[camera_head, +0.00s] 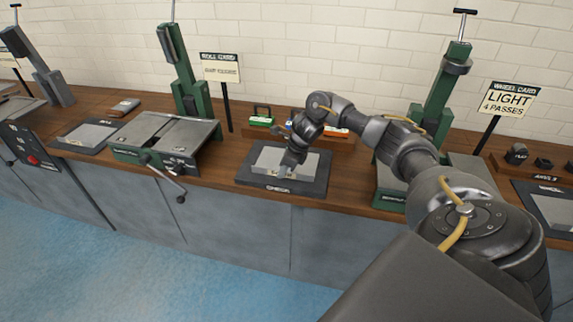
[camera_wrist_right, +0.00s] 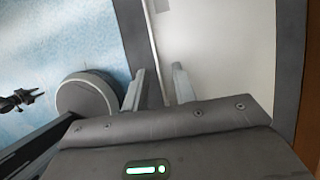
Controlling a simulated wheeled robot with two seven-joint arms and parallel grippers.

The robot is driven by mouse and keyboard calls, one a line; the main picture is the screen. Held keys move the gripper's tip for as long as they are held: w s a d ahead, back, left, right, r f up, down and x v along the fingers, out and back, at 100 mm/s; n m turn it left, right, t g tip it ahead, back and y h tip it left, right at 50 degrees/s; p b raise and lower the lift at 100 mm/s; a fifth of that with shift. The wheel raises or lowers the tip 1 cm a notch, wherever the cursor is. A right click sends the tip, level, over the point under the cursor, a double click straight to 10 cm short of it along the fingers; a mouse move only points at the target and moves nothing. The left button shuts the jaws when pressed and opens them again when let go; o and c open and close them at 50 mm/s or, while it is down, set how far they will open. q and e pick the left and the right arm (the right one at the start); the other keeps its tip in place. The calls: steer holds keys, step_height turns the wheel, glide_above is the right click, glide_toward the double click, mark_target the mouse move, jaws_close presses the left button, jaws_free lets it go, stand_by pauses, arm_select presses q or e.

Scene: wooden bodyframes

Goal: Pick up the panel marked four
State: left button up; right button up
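A pale grey panel (camera_head: 268,159) lies flat on a dark mat (camera_head: 254,184) with a label on its front edge, in the middle of the bench. I cannot make out a four on the panel. My right gripper (camera_head: 287,173) is low over the panel's front part. In the right wrist view its two fingers (camera_wrist_right: 159,88) stand apart at the panel's edge (camera_wrist_right: 215,60), beside the dark rim. I see nothing clearly clamped between them. A small dark pronged shape at the left of that view may be my left gripper (camera_wrist_right: 22,99); its state is unclear.
A green press (camera_head: 165,137) with a crank stands left of the mat. Another green press (camera_head: 437,100) is partly behind my right arm. A green box and small items (camera_head: 262,116) lie behind the mat. Sign cards (camera_head: 511,100) stand along the wall.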

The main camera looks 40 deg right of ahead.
jaws_close()
steer(key=shift+w, duration=0.1)
